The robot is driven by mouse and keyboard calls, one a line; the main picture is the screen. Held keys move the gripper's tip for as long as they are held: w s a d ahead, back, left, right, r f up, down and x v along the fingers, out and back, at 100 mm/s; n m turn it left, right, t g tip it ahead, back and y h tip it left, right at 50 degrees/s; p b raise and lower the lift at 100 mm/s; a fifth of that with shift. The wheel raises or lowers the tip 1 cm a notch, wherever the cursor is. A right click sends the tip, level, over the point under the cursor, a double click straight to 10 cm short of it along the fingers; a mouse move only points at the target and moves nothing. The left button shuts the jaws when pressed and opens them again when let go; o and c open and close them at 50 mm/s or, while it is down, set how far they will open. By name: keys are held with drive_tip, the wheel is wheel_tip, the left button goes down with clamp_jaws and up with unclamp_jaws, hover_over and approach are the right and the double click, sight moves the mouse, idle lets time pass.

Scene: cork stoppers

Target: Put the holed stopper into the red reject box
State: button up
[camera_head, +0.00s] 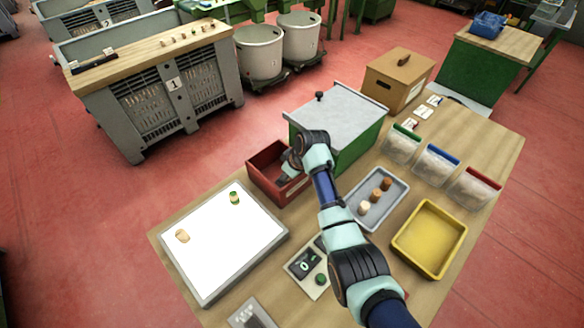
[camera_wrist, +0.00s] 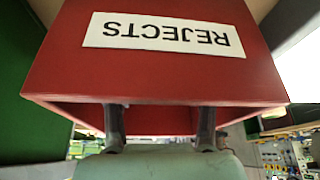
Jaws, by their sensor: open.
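The red reject box (camera_head: 262,160) stands on the table to the left of the green cabinet. In the wrist view the red reject box (camera_wrist: 160,75) fills the middle, its REJECTS label upside down. My gripper (camera_head: 287,174) is at the box's opening, largely hidden by my arm. In the wrist view my gripper (camera_wrist: 160,135) has its two fingers apart at the box's edge, with no stopper seen between them. A tan stopper (camera_head: 182,236) and a green-topped stopper (camera_head: 235,198) are on the white panel. I cannot make out a hole in either. The box's inside is mostly hidden.
A grey tray (camera_head: 398,187) holds three stoppers. A yellow tray (camera_head: 462,232) is at the right. The green cabinet (camera_head: 360,146) stands close beside the red box. Several clear bins (camera_head: 436,165) line the right edge. The white panel (camera_head: 225,245) has much bare surface.

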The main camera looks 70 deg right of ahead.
drive_tip(key=p+v, duration=0.2)
drive_tip(key=v, duration=0.9)
drive_tip(key=shift+s+r, duration=0.1)
drive_tip(key=shift+r, duration=0.05)
drive_tip(key=w+a+r+n+t, duration=0.1)
drive_tip(key=w+a, duration=0.3)
drive_tip(key=a, duration=0.6)
drive_tip(key=w+a+r+t+h, duration=0.15)
drive_tip(key=w+a, duration=0.25)
drive_tip(key=a, duration=0.5)
drive_tip(key=w+a+r+n+t+y, duration=0.15)
drive_tip(key=w+a, duration=0.35)
drive_tip(key=a, duration=0.5)
drive_tip(key=s+a+r+t, duration=0.2)
drive_tip(key=s+a+r, duration=0.1)
drive_tip(key=a, duration=0.6)
drive_tip(key=s+a+r+t+y, duration=0.1)
drive_tip(key=s+a+r+t, duration=0.1)
drive_tip(key=a+r, duration=0.3)
drive_tip(key=s+a, duration=0.1)
drive_tip(key=a, duration=0.3)
drive_tip(key=shift+s+a, duration=0.2)
drive_tip(key=shift+s, duration=0.1)
